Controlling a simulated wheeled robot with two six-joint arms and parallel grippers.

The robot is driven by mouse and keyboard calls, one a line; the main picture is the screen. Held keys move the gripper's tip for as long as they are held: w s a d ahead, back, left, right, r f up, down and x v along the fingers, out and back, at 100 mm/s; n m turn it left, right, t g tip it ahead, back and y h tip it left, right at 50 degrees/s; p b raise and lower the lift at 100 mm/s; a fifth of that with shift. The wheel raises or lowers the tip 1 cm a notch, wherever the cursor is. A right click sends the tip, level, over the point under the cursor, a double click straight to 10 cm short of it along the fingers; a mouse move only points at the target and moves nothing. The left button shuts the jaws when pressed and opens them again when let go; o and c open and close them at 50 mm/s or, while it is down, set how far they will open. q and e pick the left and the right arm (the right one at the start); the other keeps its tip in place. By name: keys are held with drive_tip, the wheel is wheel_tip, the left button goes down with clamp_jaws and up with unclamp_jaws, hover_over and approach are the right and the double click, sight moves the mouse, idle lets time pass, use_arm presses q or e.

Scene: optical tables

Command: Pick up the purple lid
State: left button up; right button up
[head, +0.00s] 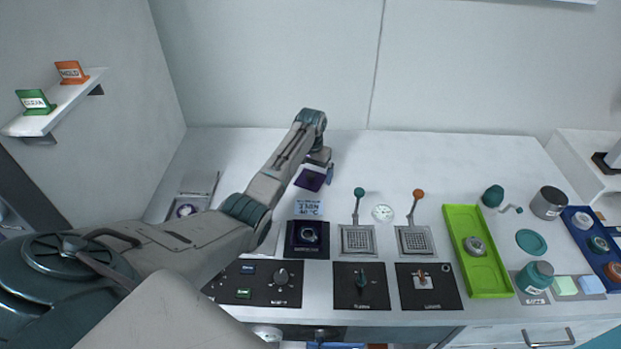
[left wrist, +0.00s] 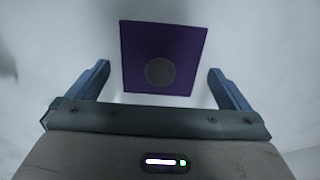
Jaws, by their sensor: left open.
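The purple lid (head: 310,180) is a flat square lying on the white table in the head view, behind the purple-black box. In the left wrist view the purple lid (left wrist: 185,52) shows a round grey spot near its middle. My left gripper (head: 328,176) is above and beside the lid in the head view. In the left wrist view my left gripper (left wrist: 160,80) is open, its blue fingers on either side of the lid's near part. Nothing is held. Whether the fingers touch the lid cannot be told. My right gripper is not in view.
An open purple-black box (head: 307,238) stands in front of the lid. A green tray (head: 476,250) lies farther right. The table behind the levers is clear.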

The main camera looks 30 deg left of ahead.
use_arm(q)
drive_tip(key=shift+c, duration=0.4)
drive_tip(key=c, duration=0.9)
drive_tip(key=shift+c, duration=0.2)
drive_tip(key=shift+r, duration=0.15)
